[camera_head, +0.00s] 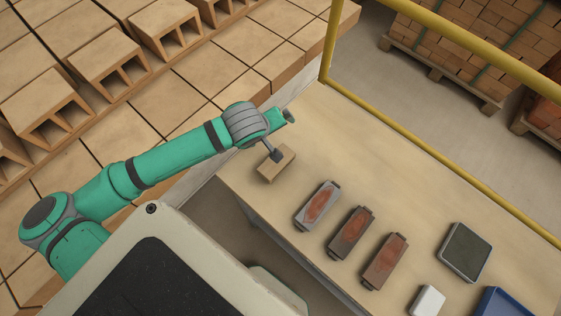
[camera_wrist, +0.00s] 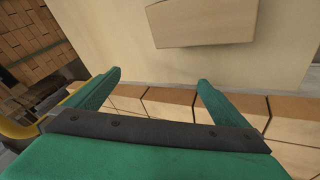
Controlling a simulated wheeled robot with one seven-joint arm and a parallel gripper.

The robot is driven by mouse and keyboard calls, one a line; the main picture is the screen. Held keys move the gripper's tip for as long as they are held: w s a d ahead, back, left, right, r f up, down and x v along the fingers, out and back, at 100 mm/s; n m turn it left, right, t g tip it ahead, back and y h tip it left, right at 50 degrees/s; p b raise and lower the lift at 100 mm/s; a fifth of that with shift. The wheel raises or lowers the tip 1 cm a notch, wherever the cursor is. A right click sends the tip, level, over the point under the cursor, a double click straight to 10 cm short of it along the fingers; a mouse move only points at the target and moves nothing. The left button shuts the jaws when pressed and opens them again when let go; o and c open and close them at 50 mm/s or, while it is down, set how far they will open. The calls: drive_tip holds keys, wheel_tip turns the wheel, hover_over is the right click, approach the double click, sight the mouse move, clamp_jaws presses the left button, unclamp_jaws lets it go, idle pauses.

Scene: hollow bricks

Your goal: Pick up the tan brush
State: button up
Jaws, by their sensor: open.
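The tan brush (camera_head: 276,164) is a plain tan block lying near the far left end of the table, below the end of my arm in the head view. In the wrist view its flat tan side (camera_wrist: 203,22) shows at the top, cut off by the frame edge. No bristles can be made out. My gripper (camera_wrist: 160,77) is open and empty, its two green fingers apart. The brush is beyond the fingertips and not between them. In the head view my arm's end partly overlaps the brush, and the fingers are hard to make out.
Several reddish-topped blocks (camera_head: 351,234) lie in a row on the table (camera_head: 400,180). A dark-topped tray (camera_head: 465,251), a white block (camera_head: 427,300) and a blue bin (camera_head: 499,303) are at right. A yellow rail (camera_head: 430,155) runs along the far edge. Hollow bricks (camera_head: 110,60) stand left.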

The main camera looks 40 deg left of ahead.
drive_tip(key=s+d+r+n+g, duration=0.1)
drive_tip(key=s+d+r+g, duration=0.1)
drive_tip(key=s+d+r+n+g+h, duration=0.1)
drive_tip(key=s+d+r, duration=0.1)
drive_tip(key=s+d+r+n+g, duration=0.1)
drive_tip(key=d+r+n+g, duration=0.1)
drive_tip(key=r, duration=0.1)
drive_tip(key=shift+s+d+g+h, duration=0.2)
drive_tip(key=shift+s+g+h, duration=0.1)
drive_tip(key=shift+s, duration=0.1)
hover_over(276, 165)
drive_tip(key=f, duration=0.4)
drive_tip(key=shift+w+a+f, duration=0.4)
drive_tip(key=f, duration=0.5)
drive_tip(key=shift+w+f, duration=0.1)
drive_tip(key=shift+w, duration=0.2)
drive_tip(key=shift+s, duration=0.15)
drive_tip(key=shift+f, duration=0.1)
drive_tip(key=shift+d, duration=0.15)
drive_tip(key=c, duration=0.9)
